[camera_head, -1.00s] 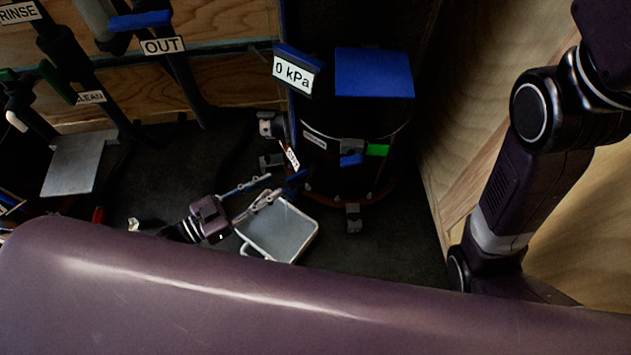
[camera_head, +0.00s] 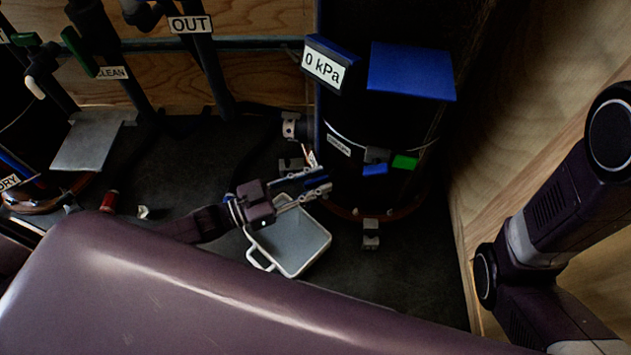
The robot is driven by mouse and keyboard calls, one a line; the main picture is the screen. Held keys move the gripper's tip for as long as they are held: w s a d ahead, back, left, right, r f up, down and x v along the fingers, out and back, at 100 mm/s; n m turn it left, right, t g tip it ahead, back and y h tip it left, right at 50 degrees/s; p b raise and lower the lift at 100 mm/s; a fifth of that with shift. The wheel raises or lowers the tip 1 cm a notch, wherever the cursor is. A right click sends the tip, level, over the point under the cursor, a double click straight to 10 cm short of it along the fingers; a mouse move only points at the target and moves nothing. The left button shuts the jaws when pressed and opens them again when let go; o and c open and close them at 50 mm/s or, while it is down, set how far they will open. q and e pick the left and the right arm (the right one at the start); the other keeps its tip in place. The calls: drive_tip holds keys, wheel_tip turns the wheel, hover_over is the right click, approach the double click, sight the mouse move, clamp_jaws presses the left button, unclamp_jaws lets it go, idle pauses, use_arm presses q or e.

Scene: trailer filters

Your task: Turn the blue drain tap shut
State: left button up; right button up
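The blue drain tap (camera_head: 315,182) shows as a small blue handle low at the left side of the black filter vessel (camera_head: 350,190), below a small tilted tag whose text I cannot read. My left gripper (camera_head: 322,181) reaches in from the left, its two fingers apart, one on the far side and one on the near side of the blue handle. I cannot tell whether either finger touches it. The fingers partly hide the handle and its pipe. My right gripper is out of view.
A pale tray (camera_head: 290,262) lies on the dark floor below my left gripper. A gauge reading 0 kPa (camera_head: 323,66) and a blue box (camera_head: 412,72) top the vessel. Small blue (camera_head: 375,170) and green (camera_head: 404,162) parts sit on its front. A plywood wall (camera_head: 500,180) stands right.

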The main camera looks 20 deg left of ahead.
use_arm(q)
drive_tip(key=shift+c, duration=0.6)
clamp_jaws()
drive_tip(key=m+g+h+b, duration=0.1)
drive_tip(key=g, duration=0.1)
drive_tip(key=m+g+h+b, duration=0.1)
drive_tip(key=m+g, duration=0.1)
drive_tip(key=shift+w+a+f+h+b, duration=0.1)
drive_tip(key=shift+w+f+h+b, duration=0.1)
drive_tip(key=shift+h+b, duration=0.2)
drive_tip(key=m+g+h+b, duration=0.1)
drive_tip(key=m+g+b, duration=0.2)
drive_tip(key=g, duration=0.2)
drive_tip(key=m+g+b, duration=0.3)
drive_tip(key=g, duration=0.1)
drive_tip(key=shift+m+g+h, duration=0.3)
drive_tip(key=shift+g+h, duration=0.1)
drive_tip(key=m+g+b, duration=0.1)
drive_tip(key=m+g, duration=0.1)
drive_tip(key=g, duration=0.1)
drive_tip(key=shift+r+y, duration=0.15)
drive_tip(key=shift+y, duration=0.15)
drive_tip(key=shift+s+m+g+y+b, duration=0.1)
drive_tip(key=shift+m+g+y+b, duration=0.35)
drive_tip(key=shift+m+g, duration=0.6)
drive_tip(key=shift+s+g+y, duration=0.1)
drive_tip(key=shift+g+y, duration=0.15)
drive_tip(key=shift+g, duration=0.4)
